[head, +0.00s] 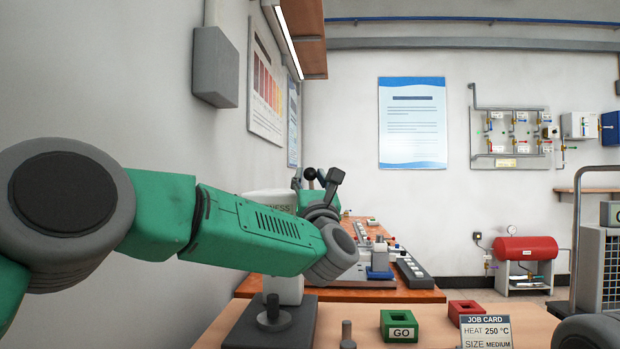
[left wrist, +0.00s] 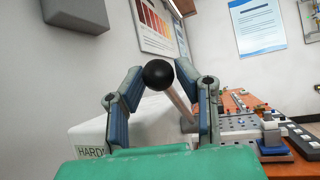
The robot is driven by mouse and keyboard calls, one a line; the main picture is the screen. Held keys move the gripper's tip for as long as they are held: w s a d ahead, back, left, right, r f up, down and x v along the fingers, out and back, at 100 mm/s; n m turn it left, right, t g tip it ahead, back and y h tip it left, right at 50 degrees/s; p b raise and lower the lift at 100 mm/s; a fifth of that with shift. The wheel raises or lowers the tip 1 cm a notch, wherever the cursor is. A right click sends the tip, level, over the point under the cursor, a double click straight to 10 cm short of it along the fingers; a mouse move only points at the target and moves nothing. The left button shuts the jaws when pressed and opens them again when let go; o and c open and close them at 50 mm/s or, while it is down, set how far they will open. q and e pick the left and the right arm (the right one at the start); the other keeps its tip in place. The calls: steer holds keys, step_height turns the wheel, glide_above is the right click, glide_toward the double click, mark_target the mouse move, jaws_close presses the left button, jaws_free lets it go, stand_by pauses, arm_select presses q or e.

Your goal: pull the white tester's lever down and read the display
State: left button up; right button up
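The white tester (head: 270,200) stands on a dark base behind my left arm, which hides much of it. Part of its lettering shows in both views; its display is not visible. The lever's black ball knob (head: 310,173) shows beside my left gripper (head: 322,186). In the left wrist view, the knob (left wrist: 159,75) and its lever rod (left wrist: 181,107) are between the two fingers of the left gripper (left wrist: 160,68). My right gripper is not in view.
A green GO block (head: 398,326), a red block (head: 464,310) and a job card (head: 486,332) are on the front table. A panel with small parts (head: 372,240) lies beyond. The wall is close on the left, with a grey box (head: 215,68) on it.

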arm_select(q)
steer(key=shift+o, duration=0.8)
steer(key=shift+w+d+f, duration=0.1)
steer(key=shift+w, duration=0.1)
steer(key=shift+s+r, duration=0.2)
steer(key=v, duration=1.2)
steer(key=shift+w+f, duration=0.2)
steer(key=shift+d, duration=0.1)
